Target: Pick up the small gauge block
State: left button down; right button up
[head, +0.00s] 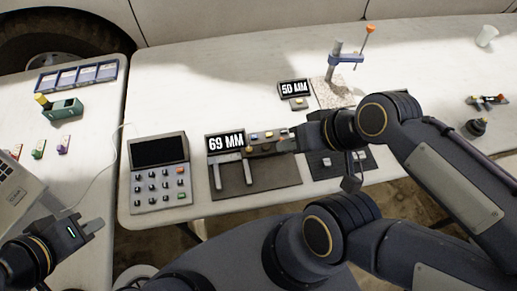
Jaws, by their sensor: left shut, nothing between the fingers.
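I cannot tell for certain which piece is the small gauge block. A small block with an orange-yellow top (298,102) lies in front of the "50 MM" display (294,88). Several small pieces with yellow tops (268,134) sit in a row right of the "69 MM" display (226,142). My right gripper (284,143) is at the right end of that row, pointing left; its fingers are hard to make out, and I cannot tell if it touches anything. My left gripper (96,225) is shut and empty at the lower left, far from these pieces.
A stand with a blue arm (345,60) is behind. A green device (63,110) sits on the left table. The back table is mostly clear.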

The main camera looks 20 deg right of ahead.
aim_at(326, 163)
jog(key=k+l+z, duration=0.15)
jog(key=l+z, duration=0.8)
jog(key=k+j, duration=0.05)
